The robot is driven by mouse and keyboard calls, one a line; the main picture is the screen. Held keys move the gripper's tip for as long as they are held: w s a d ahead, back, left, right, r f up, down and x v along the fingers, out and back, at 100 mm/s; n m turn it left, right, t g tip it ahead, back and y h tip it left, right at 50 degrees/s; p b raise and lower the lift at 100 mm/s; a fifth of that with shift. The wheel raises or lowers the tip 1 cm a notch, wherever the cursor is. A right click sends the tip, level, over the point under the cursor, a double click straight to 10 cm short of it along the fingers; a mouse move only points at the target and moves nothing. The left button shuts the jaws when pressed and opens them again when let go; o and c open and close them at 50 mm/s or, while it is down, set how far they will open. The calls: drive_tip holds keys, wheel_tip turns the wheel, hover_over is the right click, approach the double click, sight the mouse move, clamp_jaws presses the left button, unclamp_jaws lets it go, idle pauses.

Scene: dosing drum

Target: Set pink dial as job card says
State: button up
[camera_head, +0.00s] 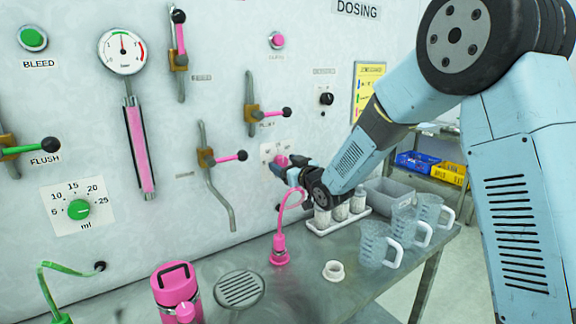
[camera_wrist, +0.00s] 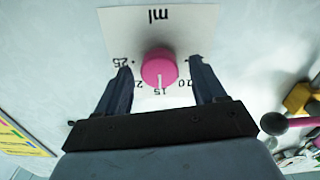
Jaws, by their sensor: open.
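The pink dial (camera_wrist: 159,68) sits on a white plate marked ml, upside down in the wrist view. Its pale pointer mark faces the 15. In the head view the pink dial (camera_head: 281,160) shows partly behind my gripper (camera_head: 283,172). In the wrist view my gripper (camera_wrist: 160,72) is open, one finger each side of the dial, with gaps between. A yellow-edged card (camera_head: 368,88), perhaps the job card, hangs on the wall to the right; its text is too small to read. A yellow card edge (camera_wrist: 18,140) also shows in the wrist view.
A pink lever (camera_head: 230,157) is left of the dial and another (camera_head: 272,113) above it. A pink curved spout (camera_head: 281,240) stands on the bench below. Bottles in a tray (camera_head: 340,214) and clear jugs (camera_head: 382,245) stand to the right. A green dial (camera_head: 79,209) is far left.

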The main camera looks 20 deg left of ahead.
drive_tip(key=shift+w+a, duration=0.15)
drive_tip(key=c, duration=1)
drive_tip(key=shift+d+f, duration=0.1)
drive_tip(key=shift+d, duration=0.1)
drive_tip(key=shift+c, duration=0.3)
drive_tip(key=shift+a, duration=0.1)
